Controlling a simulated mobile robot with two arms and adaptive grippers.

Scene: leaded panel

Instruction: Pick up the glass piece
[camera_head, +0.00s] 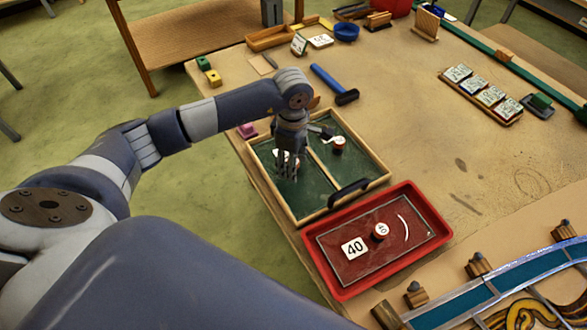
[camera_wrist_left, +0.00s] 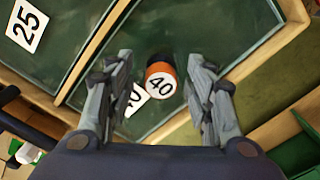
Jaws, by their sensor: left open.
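A wooden-framed tray (camera_head: 297,220) with two dark green compartments stands on the table; a divider also shows in the left wrist view (camera_wrist_left: 104,37). My left gripper (camera_head: 287,174) is over its left compartment, pointing down. In the left wrist view the open, empty fingers (camera_wrist_left: 159,70) stand on either side of an orange round piece (camera_wrist_left: 161,88) marked 40. A white 40 tag (camera_wrist_left: 134,99) lies beside it, partly hidden by a finger. I cannot tell whether the dark green surface is a glass piece or the tray's floor. My right gripper is not in view.
A red tray (camera_head: 441,237) with a 40 tag and a round piece stands in front. A black handle (camera_head: 349,191) lies at the wooden tray's near edge. A blue-handled tool (camera_head: 328,79) lies behind. A panel (camera_head: 530,275) lies at the lower right. The table's middle is fairly clear.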

